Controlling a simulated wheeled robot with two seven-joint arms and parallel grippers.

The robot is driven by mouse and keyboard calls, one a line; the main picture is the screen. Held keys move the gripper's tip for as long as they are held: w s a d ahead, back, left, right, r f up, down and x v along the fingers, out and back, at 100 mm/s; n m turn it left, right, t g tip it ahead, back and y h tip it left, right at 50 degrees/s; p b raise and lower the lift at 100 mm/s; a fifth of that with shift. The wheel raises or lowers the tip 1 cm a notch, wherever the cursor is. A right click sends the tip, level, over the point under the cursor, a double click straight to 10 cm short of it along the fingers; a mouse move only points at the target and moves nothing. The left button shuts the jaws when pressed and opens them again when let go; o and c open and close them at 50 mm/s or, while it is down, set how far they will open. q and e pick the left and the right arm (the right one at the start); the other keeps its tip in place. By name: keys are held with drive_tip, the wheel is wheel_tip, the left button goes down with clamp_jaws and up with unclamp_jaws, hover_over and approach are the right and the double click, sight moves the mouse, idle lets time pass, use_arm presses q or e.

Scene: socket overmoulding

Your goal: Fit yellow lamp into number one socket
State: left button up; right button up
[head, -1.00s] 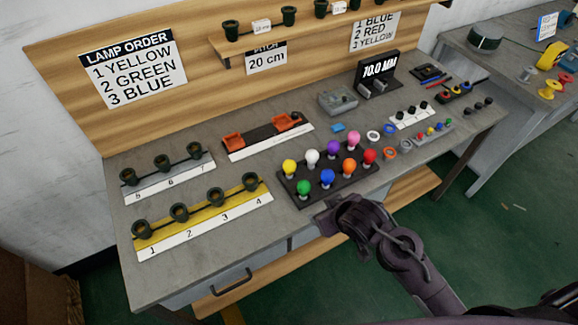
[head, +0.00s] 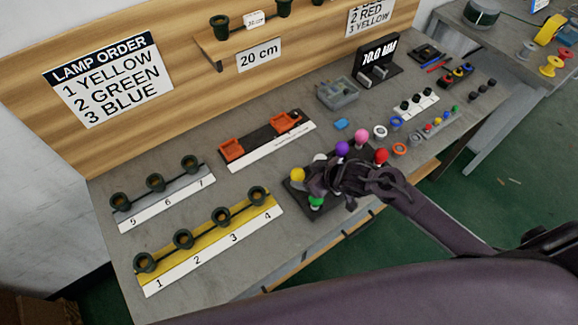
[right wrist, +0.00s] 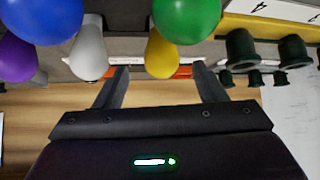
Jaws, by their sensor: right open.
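The yellow lamp (head: 297,174) stands upright at the left end of the dark lamp tray (head: 322,212). In the right wrist view the yellow lamp (right wrist: 162,54) shows between my two open fingers, beyond their tips. My right gripper (head: 318,180) is over the tray just right of the yellow lamp and hides several lamps. The same right gripper (right wrist: 165,80) is open and empty. The number one socket (head: 145,262) is a dark cup at the left end of the yellow strip (head: 212,238), and it looks empty. My left gripper is not in view.
Green (head: 316,202), purple (head: 342,149), pink (head: 362,136) and red (head: 381,156) lamps stand around my gripper. A grey strip (head: 165,198) with sockets 5 to 7 lies behind the yellow strip. An orange-ended fixture (head: 262,140) is behind. The bench between tray and strip is clear.

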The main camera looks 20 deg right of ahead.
sight(294, 174)
drive_tip(key=shift+x, duration=1.15)
drive_tip(key=p+x, duration=0.1)
drive_tip(key=x, duration=0.3)
drive_tip(key=shift+a+f, duration=0.1)
drive_tip(key=shift+a, duration=0.05)
drive_tip(key=shift+w+a+f, duration=0.1)
drive_tip(key=shift+w+f, duration=0.05)
drive_tip(key=shift+f, duration=0.05)
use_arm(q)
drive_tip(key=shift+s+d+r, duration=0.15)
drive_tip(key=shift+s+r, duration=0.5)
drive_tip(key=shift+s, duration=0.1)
use_arm(e)
drive_tip(key=c, duration=0.5)
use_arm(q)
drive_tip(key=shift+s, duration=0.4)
use_arm(e)
drive_tip(key=c, duration=0.5)
drive_tip(key=shift+r, duration=0.1)
